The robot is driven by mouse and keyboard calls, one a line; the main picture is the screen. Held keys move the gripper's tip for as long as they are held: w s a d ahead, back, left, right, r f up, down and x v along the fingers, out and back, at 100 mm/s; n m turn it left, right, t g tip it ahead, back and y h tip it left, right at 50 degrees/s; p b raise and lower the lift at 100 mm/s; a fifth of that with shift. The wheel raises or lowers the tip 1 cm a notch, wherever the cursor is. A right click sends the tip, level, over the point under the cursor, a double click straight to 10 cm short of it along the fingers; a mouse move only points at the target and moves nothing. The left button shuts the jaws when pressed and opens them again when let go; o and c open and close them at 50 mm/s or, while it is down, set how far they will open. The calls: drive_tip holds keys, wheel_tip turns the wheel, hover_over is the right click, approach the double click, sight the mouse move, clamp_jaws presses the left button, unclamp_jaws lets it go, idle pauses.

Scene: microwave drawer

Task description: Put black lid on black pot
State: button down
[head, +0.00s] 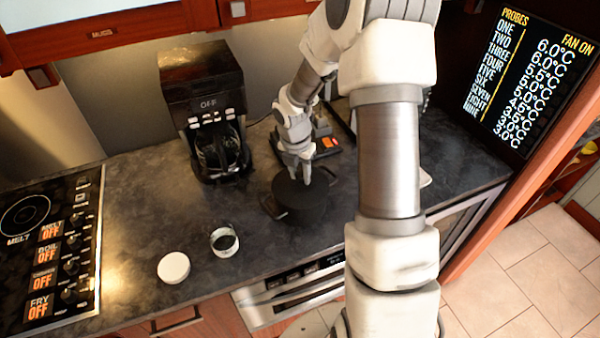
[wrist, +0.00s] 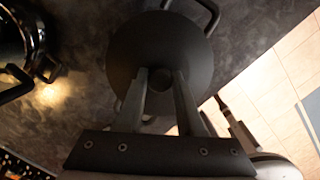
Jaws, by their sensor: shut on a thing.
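My gripper (head: 302,174) is shut on the knob of the round black lid (head: 293,192), and its fingers also show in the wrist view (wrist: 161,77). In that view the lid (wrist: 160,40) is a wide dark disc filling the upper middle. The black pot (head: 300,215) stands on the counter directly under the lid. A pot handle (wrist: 208,14) shows past the lid's edge in the wrist view. The lid covers the pot's opening from both views. I cannot tell whether it rests on the rim or hovers just above it.
A coffee machine (head: 207,105) stands behind and left of the pot. A white round lid (head: 173,268) and a small glass jar (head: 224,241) lie at front left. A stove panel (head: 50,250) is far left. Small dark items with orange parts (head: 328,143) sit behind the pot.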

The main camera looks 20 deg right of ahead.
drive_tip(key=shift+f, duration=0.1)
idle(0.3)
unclamp_jaws()
idle(0.4)
drive_tip(key=shift+r+p, duration=1.7)
drive_tip(key=shift+r, duration=1.8)
